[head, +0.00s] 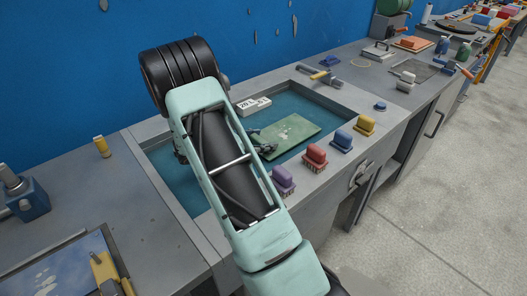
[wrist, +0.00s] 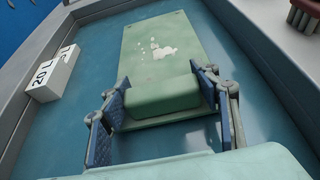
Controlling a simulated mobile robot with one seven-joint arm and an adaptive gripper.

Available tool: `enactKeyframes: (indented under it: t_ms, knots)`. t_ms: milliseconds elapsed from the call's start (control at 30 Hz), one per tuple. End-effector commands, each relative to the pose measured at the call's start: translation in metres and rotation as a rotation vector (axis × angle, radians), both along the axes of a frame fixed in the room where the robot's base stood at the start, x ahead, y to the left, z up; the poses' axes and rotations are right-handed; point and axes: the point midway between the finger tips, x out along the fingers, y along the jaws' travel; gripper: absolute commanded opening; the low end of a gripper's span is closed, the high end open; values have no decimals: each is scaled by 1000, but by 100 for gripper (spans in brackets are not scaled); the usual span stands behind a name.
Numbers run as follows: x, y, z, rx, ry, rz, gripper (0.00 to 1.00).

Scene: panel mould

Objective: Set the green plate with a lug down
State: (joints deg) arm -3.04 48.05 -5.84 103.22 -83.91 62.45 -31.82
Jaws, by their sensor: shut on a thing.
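The green plate (head: 292,131) is over the teal floor of the sunken mould (head: 318,101), in its middle. In the wrist view the plate (wrist: 160,38) has pale flecks on its face and a raised green lug (wrist: 163,97) at its near end. My gripper (wrist: 161,99) has one blue-padded finger on each side of the lug and is shut on it. In the head view my gripper (head: 262,147) is small and partly hidden by my arm. The plate looks roughly level; I cannot tell whether its underside touches the floor.
A white block with black markings (head: 253,104) lies left of the plate; it also shows in the wrist view (wrist: 53,75). Purple (head: 283,179), red (head: 314,157), blue (head: 341,141) and yellow (head: 365,125) brushes line the front rim. Bare teal floor surrounds the plate.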

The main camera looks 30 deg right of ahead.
Motion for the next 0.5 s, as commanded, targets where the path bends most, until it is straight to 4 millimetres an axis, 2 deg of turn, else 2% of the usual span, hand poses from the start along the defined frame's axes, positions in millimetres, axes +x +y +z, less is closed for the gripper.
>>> enactKeyframes:
  t_ms: [167,400,500]
  knots:
    - [1,-1,-12,-5,-2,1,17]
    - [0,-1,-43,-4,-1,0,17]
    - [1,-1,-44,-5,-2,1,17]
